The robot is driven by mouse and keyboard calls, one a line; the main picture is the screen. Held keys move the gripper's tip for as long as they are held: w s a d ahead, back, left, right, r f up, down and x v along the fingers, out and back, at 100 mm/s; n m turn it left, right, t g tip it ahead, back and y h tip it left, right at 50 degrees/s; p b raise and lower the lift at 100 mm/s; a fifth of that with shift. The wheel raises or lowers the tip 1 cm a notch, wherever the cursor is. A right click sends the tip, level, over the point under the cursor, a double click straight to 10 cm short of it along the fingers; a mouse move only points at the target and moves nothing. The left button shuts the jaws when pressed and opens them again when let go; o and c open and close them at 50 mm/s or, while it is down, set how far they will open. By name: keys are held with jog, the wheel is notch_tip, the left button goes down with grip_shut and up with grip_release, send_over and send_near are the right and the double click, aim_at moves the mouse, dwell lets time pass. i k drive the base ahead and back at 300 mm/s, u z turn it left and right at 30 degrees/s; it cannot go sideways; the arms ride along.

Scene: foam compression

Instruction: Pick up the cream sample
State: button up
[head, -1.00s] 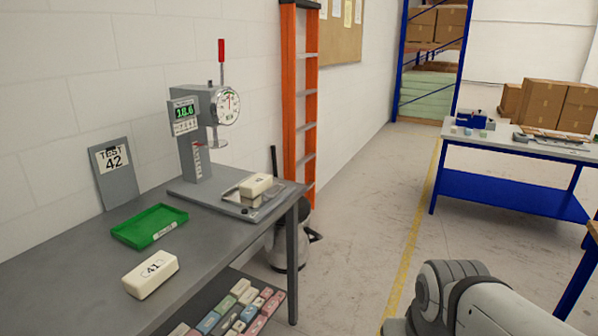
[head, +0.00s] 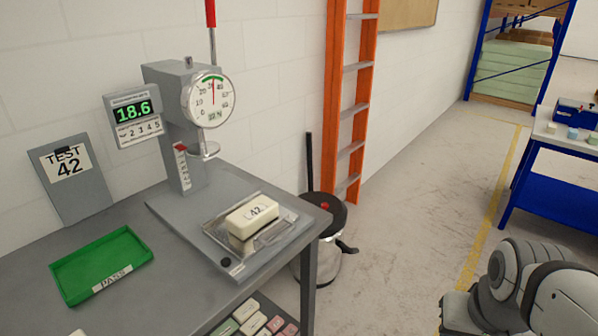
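A cream sample block labelled 42 (head: 254,211) lies on a shiny metal plate (head: 284,231) on the base of the grey press, in front of its column. A paler shape under its near side looks like its reflection in the plate. A sliver of another cream block (head: 78,333) shows at the bottom left edge. My arm shows at the lower right, well apart from the table. My gripper is not in view.
The press (head: 180,110) has a dial and a display reading 18.6. A green tray labelled PASS (head: 100,265) and a TEST 42 sign (head: 68,180) stand left. Coloured blocks (head: 250,318) lie below the tabletop. A bin (head: 322,240) and orange ladder (head: 352,100) stand right.

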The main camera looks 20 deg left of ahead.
aim_at(249, 219)
jog(key=u, duration=0.75)
jog(key=i, duration=1)
jog(key=u, duration=0.85)
jog(key=k, duration=0.75)
jog(key=u, duration=0.1)
jog(key=i, duration=0.85)
jog(key=z, duration=0.05)
